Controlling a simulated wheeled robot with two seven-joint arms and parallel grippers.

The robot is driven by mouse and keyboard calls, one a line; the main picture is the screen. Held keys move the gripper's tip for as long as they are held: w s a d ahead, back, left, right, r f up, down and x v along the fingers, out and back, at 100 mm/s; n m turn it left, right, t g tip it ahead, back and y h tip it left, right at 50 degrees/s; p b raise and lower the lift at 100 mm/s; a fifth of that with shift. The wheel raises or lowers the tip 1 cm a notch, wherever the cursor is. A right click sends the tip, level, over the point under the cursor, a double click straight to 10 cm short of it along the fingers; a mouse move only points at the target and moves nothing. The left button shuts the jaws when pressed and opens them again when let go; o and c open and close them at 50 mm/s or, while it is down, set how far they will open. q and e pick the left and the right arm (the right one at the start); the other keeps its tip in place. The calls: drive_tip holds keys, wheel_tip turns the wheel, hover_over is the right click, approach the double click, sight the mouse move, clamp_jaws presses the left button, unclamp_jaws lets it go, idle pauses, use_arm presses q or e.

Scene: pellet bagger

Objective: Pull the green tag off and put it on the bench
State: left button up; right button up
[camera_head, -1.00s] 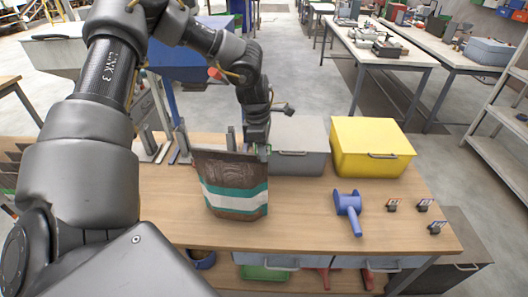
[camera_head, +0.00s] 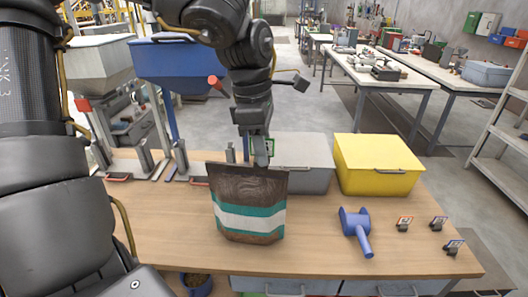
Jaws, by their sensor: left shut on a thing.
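A brown bag (camera_head: 250,215) with white and teal bands stands upright on the wooden bench (camera_head: 330,250). A small green-edged tag (camera_head: 270,147) shows at my left gripper (camera_head: 261,158), by the bag's top edge. The left gripper points down, its fingers shut on the tag, which they partly hide. The fingertips overlap the bag's top edge in the picture; I cannot tell whether they touch it or whether the tag is still joined to the bag. My right gripper is not in view.
A grey bin (camera_head: 305,165) and a yellow bin (camera_head: 378,165) stand behind the bag. A blue scoop (camera_head: 356,228) and several small card holders (camera_head: 404,224) are to the right. Bare bench lies between bag and scoop. Metal stands (camera_head: 148,160) are at the back left.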

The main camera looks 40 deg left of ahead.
use_arm(q)
drive_tip(key=shift+s+d+r, duration=0.25)
drive_tip(key=shift+s, duration=0.15)
drive_tip(key=shift+r+p, duration=1.6)
drive_tip(key=shift+r, duration=0.45)
drive_tip(key=shift+f, duration=0.1)
drive_tip(key=shift+w, duration=0.1)
